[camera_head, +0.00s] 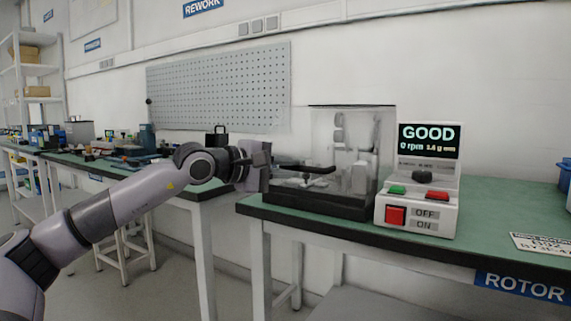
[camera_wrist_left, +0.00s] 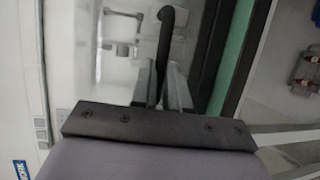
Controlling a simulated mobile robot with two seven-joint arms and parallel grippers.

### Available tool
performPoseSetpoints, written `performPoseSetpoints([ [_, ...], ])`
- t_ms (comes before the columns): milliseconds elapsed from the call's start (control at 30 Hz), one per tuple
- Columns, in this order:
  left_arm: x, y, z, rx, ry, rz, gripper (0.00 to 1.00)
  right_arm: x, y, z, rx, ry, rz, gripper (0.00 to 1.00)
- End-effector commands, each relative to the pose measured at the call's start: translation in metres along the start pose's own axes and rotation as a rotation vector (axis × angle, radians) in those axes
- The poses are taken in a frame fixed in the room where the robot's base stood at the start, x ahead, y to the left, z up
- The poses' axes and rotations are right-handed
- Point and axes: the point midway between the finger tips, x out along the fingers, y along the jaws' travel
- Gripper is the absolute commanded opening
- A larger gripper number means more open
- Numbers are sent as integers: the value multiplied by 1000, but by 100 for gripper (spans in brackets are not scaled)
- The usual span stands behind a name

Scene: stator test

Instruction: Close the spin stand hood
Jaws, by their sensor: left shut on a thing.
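The spin stand hood (camera_head: 325,135) is a clear box around the spin stand, above its black base (camera_head: 318,202) on the green bench. A dark bar handle (camera_head: 312,169) sticks out from the hood toward the left. My left gripper (camera_head: 270,164) is at the handle's left end. In the left wrist view, my left gripper (camera_wrist_left: 162,82) has its two fingers on either side of the black handle (camera_wrist_left: 166,38) and is shut on it. Whether the hood's lower edge touches the base is hard to tell. My right gripper is not in view.
A control box (camera_head: 418,190) with a GOOD display, green and red buttons and an OFF/ON switch stands right of the spin stand. A sign plate (camera_head: 545,245) lies at the bench's right. A second bench (camera_head: 105,170) with clutter is behind my left arm.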

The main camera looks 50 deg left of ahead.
Motion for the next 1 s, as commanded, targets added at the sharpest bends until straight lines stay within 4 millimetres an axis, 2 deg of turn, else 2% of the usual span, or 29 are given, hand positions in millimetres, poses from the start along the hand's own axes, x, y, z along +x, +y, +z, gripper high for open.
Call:
performPoseSetpoints([
  [33, 5, -16, 1, -6, -3, -36, 0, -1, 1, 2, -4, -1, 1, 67],
  [567, 7, -21, 1, -12, -8, -40, 0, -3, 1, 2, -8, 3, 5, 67],
  [600, 7, -21, 2, -12, -8, -39, 24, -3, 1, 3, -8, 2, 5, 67],
  [667, 7, -21, 1, -12, -8, -39, 40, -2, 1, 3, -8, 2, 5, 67],
  [1000, 7, -19, 0, -8, -3, -36, 40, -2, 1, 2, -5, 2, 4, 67],
])
